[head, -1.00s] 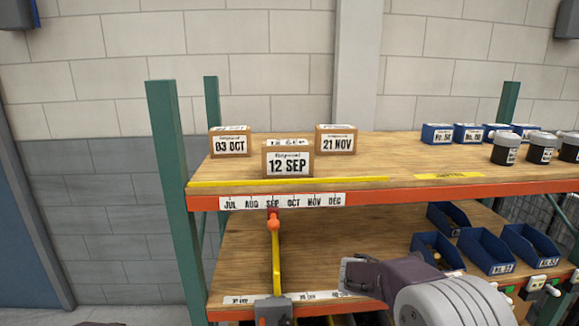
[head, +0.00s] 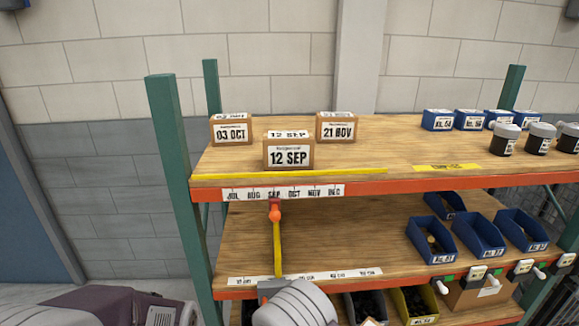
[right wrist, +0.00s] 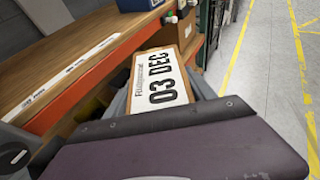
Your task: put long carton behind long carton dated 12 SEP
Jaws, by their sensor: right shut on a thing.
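The long carton dated 12 SEP (head: 288,156) stands upright at the front of the top shelf, behind the yellow strip. The shelf behind it is bare between the carton dated 03 OCT (head: 231,134) and the carton dated 21 NOV (head: 337,132). In the right wrist view my right gripper (right wrist: 165,100) is shut on a brown carton dated 03 DEC (right wrist: 160,85), beside the shelf's orange edge. In the head view only a grey link of my right arm shows at bottom centre. My left gripper's purple housing (head: 105,306) is at bottom left; its fingers are not visible.
A month strip (head: 283,192) runs along the orange top-shelf edge (head: 400,188). A yellow bar with an orange knob (head: 275,213) stands below. Blue boxes (head: 437,120) and dark jars (head: 504,140) occupy the right. Blue bins (head: 478,238) sit on the lower shelf.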

